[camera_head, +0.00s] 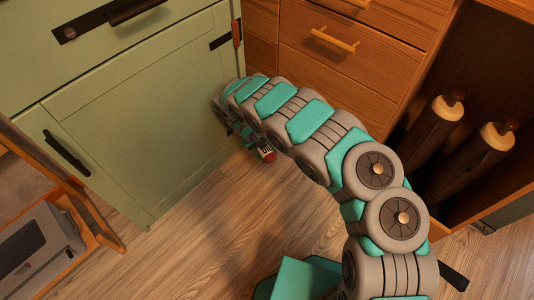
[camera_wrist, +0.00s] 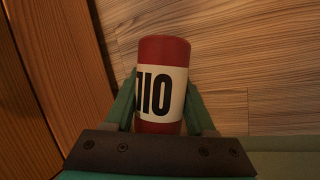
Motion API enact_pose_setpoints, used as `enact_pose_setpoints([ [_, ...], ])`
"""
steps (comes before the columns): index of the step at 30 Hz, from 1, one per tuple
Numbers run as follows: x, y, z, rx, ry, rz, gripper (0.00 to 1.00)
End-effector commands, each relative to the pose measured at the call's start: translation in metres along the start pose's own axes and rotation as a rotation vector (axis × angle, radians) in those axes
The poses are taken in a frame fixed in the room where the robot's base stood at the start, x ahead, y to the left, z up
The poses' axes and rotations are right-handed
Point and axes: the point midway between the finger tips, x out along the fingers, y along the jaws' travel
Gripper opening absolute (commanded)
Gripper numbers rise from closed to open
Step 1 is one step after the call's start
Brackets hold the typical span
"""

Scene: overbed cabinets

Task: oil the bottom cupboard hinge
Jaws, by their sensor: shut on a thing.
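The oil can (camera_wrist: 161,85) is red with a white label and black letters, which read upside down in the wrist view. My gripper (camera_wrist: 162,110) is shut on it, with a teal finger on each side. In the head view the can (camera_head: 267,154) shows just below my arm, near the lower right edge of the green cupboard door (camera_head: 150,115). My gripper (camera_head: 240,132) is partly hidden there by my own arm. A black hinge (camera_head: 220,41) shows at the door's upper right edge. The bottom hinge is not visible; my arm covers that part of the edge.
Wooden drawers (camera_head: 340,60) stand right of the cupboard. An open compartment at right holds two dark rolls with wooden ends (camera_head: 446,107). A grey box (camera_head: 38,252) sits in a wooden frame at lower left. Wooden floor (camera_head: 195,240) is clear below the door.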

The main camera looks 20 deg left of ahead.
Motion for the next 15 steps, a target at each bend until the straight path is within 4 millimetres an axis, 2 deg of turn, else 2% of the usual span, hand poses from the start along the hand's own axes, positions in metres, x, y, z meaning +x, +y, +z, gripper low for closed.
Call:
enact_pose_setpoints([
  [15, 0.013, -0.006, -0.003, -0.002, 0.001, 0.0, 0.0],
])
